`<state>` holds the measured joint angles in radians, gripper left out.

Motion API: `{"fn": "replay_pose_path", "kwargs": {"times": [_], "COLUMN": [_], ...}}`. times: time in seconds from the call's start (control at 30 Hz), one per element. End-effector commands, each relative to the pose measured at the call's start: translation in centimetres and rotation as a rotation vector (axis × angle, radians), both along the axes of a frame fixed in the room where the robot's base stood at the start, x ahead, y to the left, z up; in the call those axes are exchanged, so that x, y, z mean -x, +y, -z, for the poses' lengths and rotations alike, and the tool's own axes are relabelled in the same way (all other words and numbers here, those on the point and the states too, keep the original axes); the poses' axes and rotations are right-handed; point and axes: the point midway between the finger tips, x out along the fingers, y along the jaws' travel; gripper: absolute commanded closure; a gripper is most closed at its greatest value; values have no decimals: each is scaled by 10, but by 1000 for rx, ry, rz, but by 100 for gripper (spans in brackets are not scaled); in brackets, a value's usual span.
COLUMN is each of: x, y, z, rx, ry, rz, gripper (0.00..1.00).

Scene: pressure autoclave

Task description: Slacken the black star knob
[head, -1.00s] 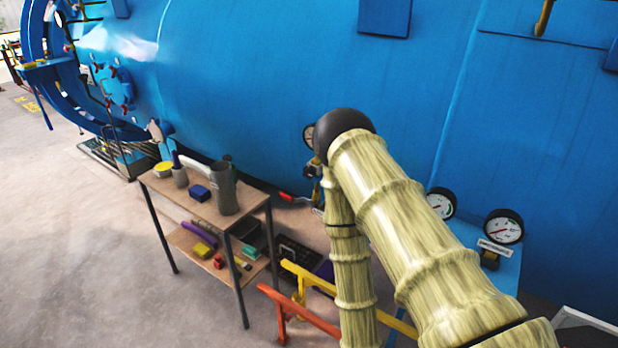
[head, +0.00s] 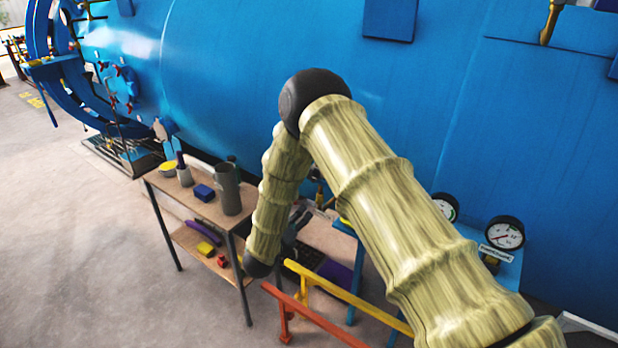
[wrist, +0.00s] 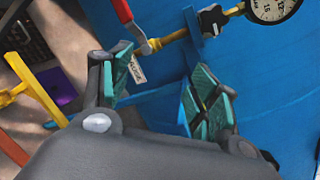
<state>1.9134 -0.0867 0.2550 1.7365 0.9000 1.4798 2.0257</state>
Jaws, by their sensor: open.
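The black star knob (wrist: 212,20) shows at the top of the wrist view, on a brass fitting beside a white-faced gauge (wrist: 272,8). My gripper (wrist: 158,82) is open and empty, with teal pads on both fingers. The knob lies beyond the fingertips, above the right finger in the picture, and appears apart from them. In the head view my arm covers the knob's area, and I cannot make the knob out there. Only a dark part of my gripper shows beside the forearm.
A red-handled valve lever (wrist: 124,14) and a small tag (wrist: 137,69) are close to the knob. A wooden table (head: 205,207) with containers stands left of my arm. Yellow (head: 345,293) and red (head: 310,318) rails stand in front. The blue autoclave (head: 240,90) fills the back.

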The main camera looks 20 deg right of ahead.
Motion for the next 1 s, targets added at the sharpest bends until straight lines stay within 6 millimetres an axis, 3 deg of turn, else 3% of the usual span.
{"fn": "replay_pose_path", "kwargs": {"times": [0.03,0.1,0.3,0.57,1.0], "x": [-10,-18,-29,-39,-80], "y": [3,5,10,2,-52], "z": [-19,-39,-74,-83,-84], "rx": [-50,-118,-234,-261,-260], "ry": [-93,-211,-428,-481,-478], "rz": [46,104,202,224,223], "gripper": [39,39,39,39,39]}}
